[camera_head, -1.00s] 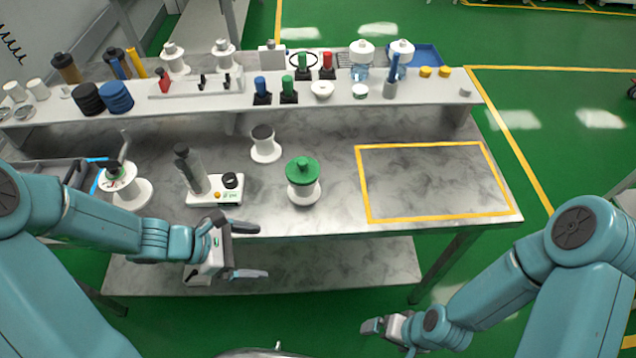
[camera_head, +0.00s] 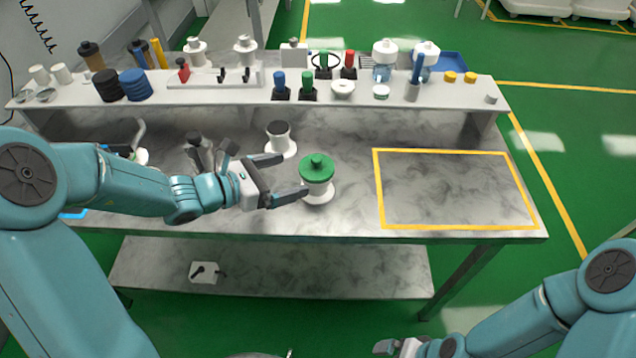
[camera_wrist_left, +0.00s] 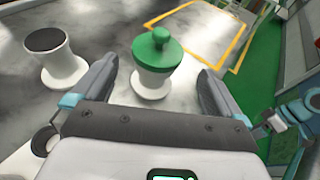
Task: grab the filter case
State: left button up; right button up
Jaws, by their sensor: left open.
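A white, waisted case with a green knobbed lid (camera_head: 317,171), which looks to be the filter case, stands upright on the marble-topped table. My left gripper (camera_head: 291,175) is open and empty just left of it, its fingers pointing towards it. In the left wrist view the green-lidded case (camera_wrist_left: 156,62) is ahead, in the gap between the two open fingers (camera_wrist_left: 157,72). Neither finger clearly touches it. My right gripper (camera_head: 384,347) is low at the bottom edge, away from the table; its jaw opening cannot be made out.
A white piece with a dark top (camera_head: 280,139) stands close behind my left gripper; it also shows in the wrist view (camera_wrist_left: 54,57). A yellow-taped rectangle (camera_head: 455,153) on the right is empty. A raised white shelf (camera_head: 440,96) with several items runs along the back.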

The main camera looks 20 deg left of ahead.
aim_at(314, 167)
pick_arm(q)
jog(key=p+x, duration=0.1)
jog(key=x, duration=0.7)
jog(key=shift+w+d+f, duration=0.1)
jog(key=shift+w+d, duration=0.05)
jog(key=shift+w, duration=0.25)
jog(key=shift+s, duration=0.1)
jog(key=shift+c, duration=0.3)
jog(key=c, duration=1.2)
